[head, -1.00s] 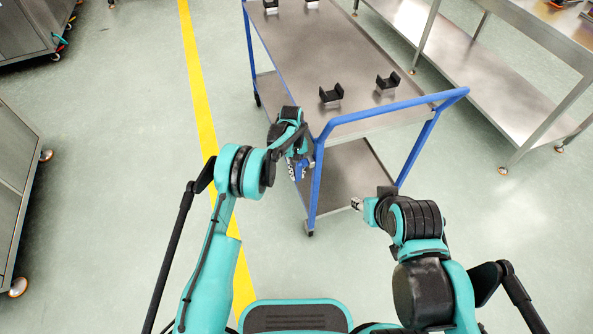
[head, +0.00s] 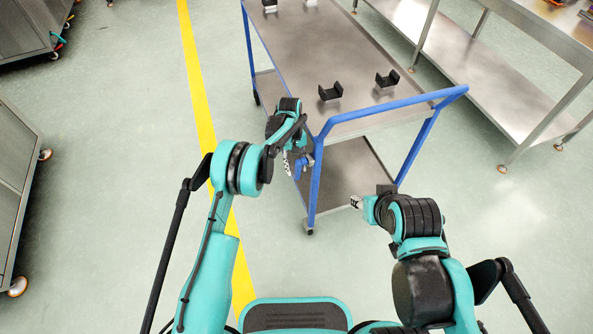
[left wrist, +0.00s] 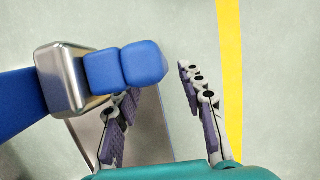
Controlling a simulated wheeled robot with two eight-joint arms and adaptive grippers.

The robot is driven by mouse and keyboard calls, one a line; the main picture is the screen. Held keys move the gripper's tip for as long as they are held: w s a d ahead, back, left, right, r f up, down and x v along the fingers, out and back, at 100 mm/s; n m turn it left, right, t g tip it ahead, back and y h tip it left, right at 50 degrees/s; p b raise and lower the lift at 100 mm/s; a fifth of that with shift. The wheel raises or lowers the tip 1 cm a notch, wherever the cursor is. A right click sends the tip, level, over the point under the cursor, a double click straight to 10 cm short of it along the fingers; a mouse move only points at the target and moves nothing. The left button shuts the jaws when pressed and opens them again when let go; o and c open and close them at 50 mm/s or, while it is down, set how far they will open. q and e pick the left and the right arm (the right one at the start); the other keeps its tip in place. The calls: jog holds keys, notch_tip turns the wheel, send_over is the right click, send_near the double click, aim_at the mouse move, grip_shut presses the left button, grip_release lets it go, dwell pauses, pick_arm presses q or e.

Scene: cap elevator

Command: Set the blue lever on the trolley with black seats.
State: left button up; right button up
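The trolley (head: 300,50) has a grey top and a blue frame. Black seats (head: 330,92) stand on it, two near the front (head: 387,79) and others at the far end. My left gripper (head: 294,164) is low beside the trolley's near left post. In the left wrist view its fingers (left wrist: 160,105) are spread. A blue lever (left wrist: 145,63) with a silver block lies across the left finger and hides that fingertip. A gap shows between it and the right finger. It also shows small in the head view (head: 304,163). My right gripper (head: 356,202) is small and turned away.
A steel table (head: 480,80) with a lower shelf stands at the right. Grey cabinets (head: 18,190) stand at the left. A yellow line (head: 200,100) crosses the open floor. The trolley top is clear between its near and far seats.

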pick_arm(q)
jog(key=v, duration=0.9)
jog(key=shift+r, duration=0.25)
jog(key=shift+w, duration=0.1)
jog(key=s+a+r+m+t, duration=0.1)
jog(key=s+a+r, duration=0.25)
jog(key=r, duration=0.35)
jog(key=s+a+r+t, duration=0.2)
jog(key=s+a+r, duration=0.15)
jog(key=r, duration=0.35)
jog(key=s+a+r+m+t, duration=0.1)
jog(key=s+a+r, duration=0.25)
jog(key=r, duration=0.25)
jog(key=s+a+t, duration=0.2)
jog(key=s+a, duration=0.2)
jog(key=s, duration=0.7)
jog(key=s+a+f+m+t, duration=0.1)
jog(key=s+a+t, duration=0.2)
jog(key=s, duration=0.8)
jog(key=shift+a+f+m+t+y, duration=0.3)
jog(key=shift+a+y, duration=0.1)
jog(key=shift+a, duration=0.15)
jog(key=shift+s, duration=0.1)
